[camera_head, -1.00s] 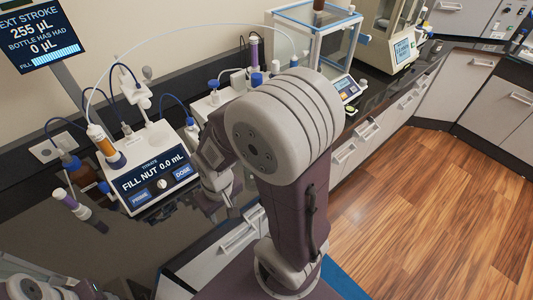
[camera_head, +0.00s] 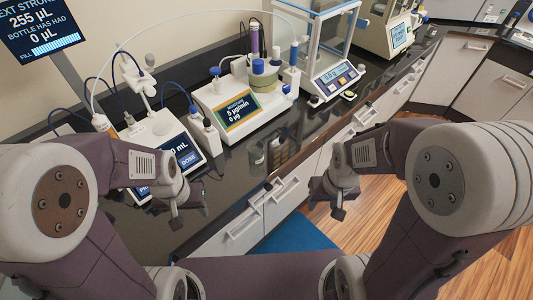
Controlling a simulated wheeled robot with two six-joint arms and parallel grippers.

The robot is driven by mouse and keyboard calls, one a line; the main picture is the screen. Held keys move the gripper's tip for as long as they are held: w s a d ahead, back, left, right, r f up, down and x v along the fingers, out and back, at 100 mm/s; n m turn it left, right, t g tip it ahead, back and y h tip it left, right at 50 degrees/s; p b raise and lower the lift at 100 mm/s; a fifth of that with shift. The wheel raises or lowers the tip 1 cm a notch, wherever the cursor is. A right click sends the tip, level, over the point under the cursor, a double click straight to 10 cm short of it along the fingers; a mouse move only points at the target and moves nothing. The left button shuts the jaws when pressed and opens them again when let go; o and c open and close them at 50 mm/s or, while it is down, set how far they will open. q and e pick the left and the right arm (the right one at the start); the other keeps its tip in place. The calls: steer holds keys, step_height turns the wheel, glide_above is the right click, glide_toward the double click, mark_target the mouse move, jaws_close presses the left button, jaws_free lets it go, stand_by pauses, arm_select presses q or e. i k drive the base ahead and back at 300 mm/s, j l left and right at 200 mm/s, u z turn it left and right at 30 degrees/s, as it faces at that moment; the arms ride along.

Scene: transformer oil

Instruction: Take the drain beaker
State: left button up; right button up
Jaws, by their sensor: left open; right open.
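I cannot make out the drain beaker for certain. A small, dim, glass-like shape (camera_head: 257,156) shows on the black counter in front of the middle instrument, too faint to name. My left gripper (camera_head: 186,212) is open and empty above the counter's front edge, in front of the titrator with the DOSE button (camera_head: 183,152). My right gripper (camera_head: 328,201) is open and empty in front of the drawers, to the right of the counter edge. Neither gripper touches anything. My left forearm hides part of the titrator and the counter at left.
The middle instrument (camera_head: 239,112) has a lit screen and bottles on it. A glass-sided balance (camera_head: 334,76) is behind right. Drawers (camera_head: 270,200) line the counter front. The black counter (camera_head: 232,172) has free room near its front edge.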

mark_target(255, 148)
steer(key=l+u, duration=0.25)
steer(key=u, duration=0.2)
steer(key=l+u, duration=0.25)
steer(key=u, duration=0.2)
steer(key=l+u, duration=0.4)
steer(key=k+l+u, duration=0.1)
steer(key=u, duration=0.35)
